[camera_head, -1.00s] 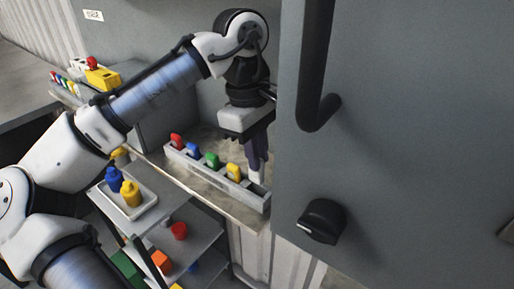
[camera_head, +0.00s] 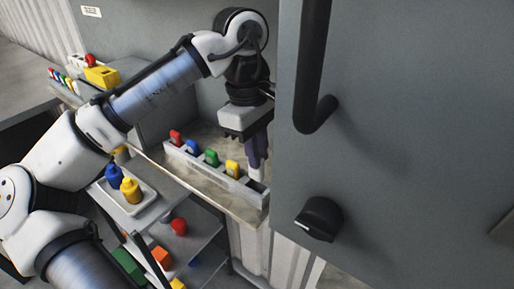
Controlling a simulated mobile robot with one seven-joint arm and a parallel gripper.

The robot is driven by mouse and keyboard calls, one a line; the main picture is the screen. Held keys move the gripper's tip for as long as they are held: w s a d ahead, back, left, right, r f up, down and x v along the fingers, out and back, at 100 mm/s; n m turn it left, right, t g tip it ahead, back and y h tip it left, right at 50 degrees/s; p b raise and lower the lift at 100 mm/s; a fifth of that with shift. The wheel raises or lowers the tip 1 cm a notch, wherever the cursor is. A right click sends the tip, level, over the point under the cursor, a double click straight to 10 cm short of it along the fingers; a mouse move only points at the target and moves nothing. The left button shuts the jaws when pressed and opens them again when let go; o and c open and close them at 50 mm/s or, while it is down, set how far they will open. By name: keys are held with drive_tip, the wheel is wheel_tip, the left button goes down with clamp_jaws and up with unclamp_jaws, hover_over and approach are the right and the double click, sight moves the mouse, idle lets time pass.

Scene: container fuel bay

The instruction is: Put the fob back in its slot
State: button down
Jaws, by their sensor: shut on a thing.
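A grey slotted rack (camera_head: 221,182) stands on the shelf. It holds a red fob (camera_head: 176,136), a blue fob (camera_head: 192,146), a green fob (camera_head: 211,158) and a yellow fob (camera_head: 232,168), each upright in its own slot. The slot at the right end (camera_head: 256,186) looks empty. My gripper (camera_head: 256,172) points down at that end of the rack, shut on a white fob (camera_head: 256,173). The fob's lower end is close to the end slot. I cannot tell whether it touches the rack.
A grey door with a dark handle (camera_head: 314,115) and a black knob (camera_head: 319,219) stands close on the right. A white tray (camera_head: 141,209) with blue and yellow bottles is on a cart at lower left. A yellow block (camera_head: 102,77) sits at the back left.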

sight(259, 181)
drive_tip(key=shift+f, duration=0.1)
drive_tip(key=shift+f, duration=0.55)
drive_tip(key=shift+f, duration=0.15)
drive_tip(key=shift+f, duration=0.5)
drive_tip(key=shift+f+b, duration=0.15)
drive_tip(key=shift+b, duration=0.15)
drive_tip(key=shift+f, duration=0.5)
drive_tip(key=shift+f, duration=0.2)
drive_tip(key=shift+f, duration=0.35)
